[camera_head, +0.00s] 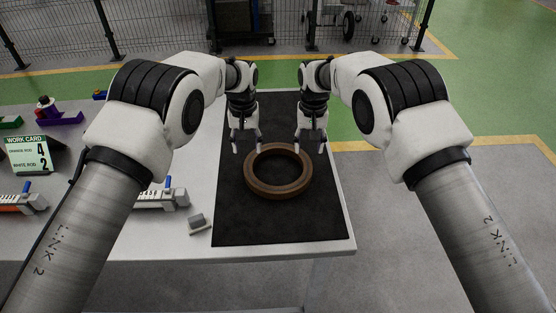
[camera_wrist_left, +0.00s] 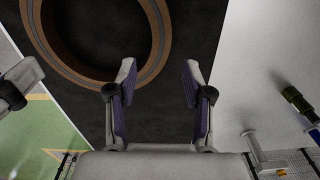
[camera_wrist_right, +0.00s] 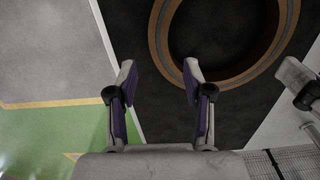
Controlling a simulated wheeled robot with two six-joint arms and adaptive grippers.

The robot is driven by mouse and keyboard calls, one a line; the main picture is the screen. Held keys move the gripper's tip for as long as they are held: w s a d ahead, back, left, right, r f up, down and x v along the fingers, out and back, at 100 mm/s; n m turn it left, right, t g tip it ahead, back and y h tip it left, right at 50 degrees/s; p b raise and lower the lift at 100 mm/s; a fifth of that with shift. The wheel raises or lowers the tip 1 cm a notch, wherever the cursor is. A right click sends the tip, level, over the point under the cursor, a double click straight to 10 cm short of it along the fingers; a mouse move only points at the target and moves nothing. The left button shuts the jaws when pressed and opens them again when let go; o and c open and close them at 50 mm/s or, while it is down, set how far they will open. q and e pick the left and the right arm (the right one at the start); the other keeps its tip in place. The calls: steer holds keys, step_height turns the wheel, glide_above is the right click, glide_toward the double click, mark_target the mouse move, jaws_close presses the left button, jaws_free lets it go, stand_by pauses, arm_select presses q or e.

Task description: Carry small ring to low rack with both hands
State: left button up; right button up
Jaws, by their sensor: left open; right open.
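The small ring (camera_head: 278,189) is brown and lies flat on a black mat (camera_head: 275,227) on the white table. It also shows in the left wrist view (camera_wrist_left: 158,50) and in the right wrist view (camera_wrist_right: 160,35). My left gripper (camera_head: 246,149) is open and empty above the mat, by the ring's far left side. My right gripper (camera_head: 310,148) is open and empty by the ring's far right side. In both wrist views the fingertips are apart from the ring's rim, with nothing between them. No low rack can be made out.
A work card (camera_head: 30,155) stands on the table's left part. A small grey block (camera_head: 198,223) lies left of the mat, with a grey tray (camera_head: 163,197) behind it. The table's right edge runs close beside the mat. A wire fence (camera_head: 160,30) stands behind.

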mark_target(248, 166)
arm_select(q)
steer(key=shift+s+r, duration=0.45)
steer(key=shift+s, duration=0.35)
arm_select(e)
steer(key=shift+s+r, duration=0.45)
steer(key=shift+s, duration=0.35)
arm_select(q)
steer(key=f, duration=0.4)
steer(key=w+f, duration=0.1)
steer(key=f, duration=0.1)
steer(key=shift+f, duration=0.4)
arm_select(e)
steer(key=f, duration=0.4)
steer(key=w+f, duration=0.1)
steer(key=f, duration=0.1)
steer(key=shift+f, duration=0.4)
arm_select(q)
steer(key=shift+s+f, duration=0.2)
steer(key=shift+f, duration=0.35)
arm_select(e)
steer(key=shift+s+f, duration=0.2)
steer(key=shift+f, duration=0.35)
arm_select(q)
steer(key=shift+w+f, duration=0.15)
steer(key=shift+f, duration=0.05)
arm_select(e)
steer(key=shift+w+f, duration=0.15)
steer(key=shift+f, duration=0.05)
